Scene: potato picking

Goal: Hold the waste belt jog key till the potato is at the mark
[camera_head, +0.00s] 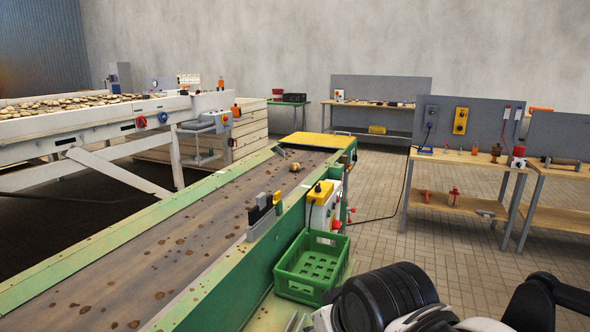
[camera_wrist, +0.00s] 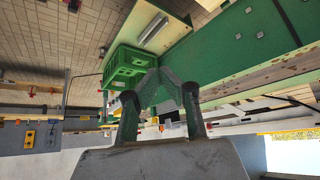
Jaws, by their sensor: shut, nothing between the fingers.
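The waste belt (camera_head: 170,250) is a brown, stained belt in a green frame, running from the lower left to a yellow end plate (camera_head: 318,141). A tan potato (camera_head: 295,167) lies on it near the far end, with a smaller lump (camera_head: 281,152) behind. A control box (camera_head: 322,208) with a yellow top stands on the belt's right side; I cannot make out which control is the jog key. A small yellow piece (camera_head: 277,198) stands at the belt edge; I cannot tell if it is the mark. My gripper (camera_wrist: 160,78) is shut and empty in the wrist view, its fingertips together.
A green crate (camera_head: 312,265) stands beside the belt, below the control box; it also shows in the wrist view (camera_wrist: 126,66). A potato-covered sorting table (camera_head: 90,122) stands left. Workbenches (camera_head: 458,165) stand right, with open tiled floor between. A dark cable crosses the floor.

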